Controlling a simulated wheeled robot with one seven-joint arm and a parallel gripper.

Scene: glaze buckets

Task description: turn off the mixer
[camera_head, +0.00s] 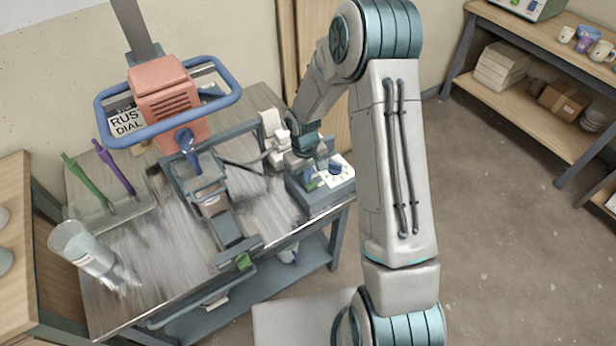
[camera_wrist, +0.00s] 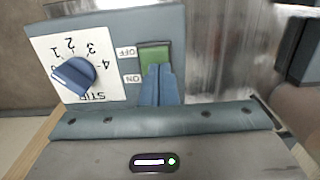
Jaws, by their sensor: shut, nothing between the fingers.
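The mixer (camera_head: 170,95) stands on the worktable, with a pink motor head and a blue ring guard. Its grey control box (camera_head: 322,198) sits at the table's right end.
A clear cup (camera_head: 80,245) stands at the table's left front, with green (camera_head: 85,180) and purple (camera_head: 114,165) tools behind it. A white item (camera_head: 272,130) and a cable lie close behind the box. Shelves (camera_head: 530,50) stand at the right, with open floor between.

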